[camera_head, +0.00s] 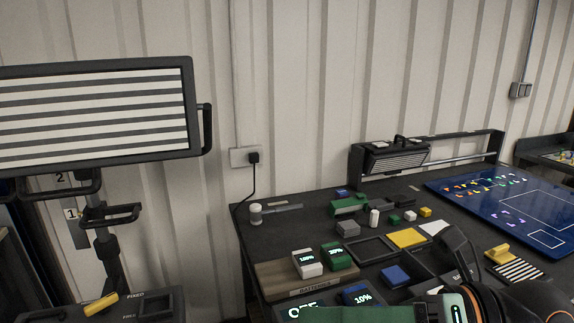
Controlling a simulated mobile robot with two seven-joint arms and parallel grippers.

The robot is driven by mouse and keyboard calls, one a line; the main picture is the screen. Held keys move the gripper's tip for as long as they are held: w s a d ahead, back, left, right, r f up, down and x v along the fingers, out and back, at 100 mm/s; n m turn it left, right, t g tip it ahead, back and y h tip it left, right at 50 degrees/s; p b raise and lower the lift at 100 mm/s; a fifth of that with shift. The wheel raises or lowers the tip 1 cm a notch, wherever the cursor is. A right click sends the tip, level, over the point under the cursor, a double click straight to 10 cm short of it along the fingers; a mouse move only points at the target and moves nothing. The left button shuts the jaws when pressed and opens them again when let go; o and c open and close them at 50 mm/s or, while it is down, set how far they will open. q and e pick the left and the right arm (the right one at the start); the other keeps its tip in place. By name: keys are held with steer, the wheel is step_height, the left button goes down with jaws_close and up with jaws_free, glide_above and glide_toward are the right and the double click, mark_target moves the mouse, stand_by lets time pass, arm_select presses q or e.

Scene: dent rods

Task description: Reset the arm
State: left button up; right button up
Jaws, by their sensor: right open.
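My right arm (490,303) comes in at the lower right corner, dark with an orange band and a lit pale green strip. My right gripper (452,262) is dark and shows over the near right part of the dark workbench (325,222). It is open, and I see nothing held in it. Its lower part blends with the dark bench, so its exact height is hard to tell. My left arm and gripper are not in view.
White (308,263) and green (338,256) battery blocks stand at the bench's front left. Small coloured blocks and trays, such as a yellow one (407,238), fill the middle. A blue board (515,205) lies right. A striped screen (95,112) stands left.

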steer(key=w+d+r+m+t+y, duration=0.45)
steer(key=d+r+m+t, duration=0.2)
steer(key=m+t, duration=0.7)
steer(key=w+d+f+m+t+h, duration=0.5)
steer(key=m+t+h, duration=0.3)
steer(key=m+h, duration=0.5)
steer(key=w+d+f+m+g+h, duration=0.2)
steer(key=d+f+m+g+h, duration=0.4)
steer(key=f+m+h, duration=0.65)
steer(key=s+d+f+g+y, duration=0.2)
steer(key=s+f+g, duration=0.2)
steer(key=f, duration=0.9)
steer(key=s+a+f+m+g+y, duration=0.1)
steer(key=s+a+f+g+y, duration=0.15)
steer(key=s+f+g, duration=0.95)
steer(key=a+f+t+y, duration=0.1)
steer(key=a+f+t, duration=0.3)
steer(key=f+t, duration=0.4)
step_height(320, 180, down, 4)
steer(key=shift+a+r+y, duration=0.1)
steer(key=shift+a+y, duration=0.25)
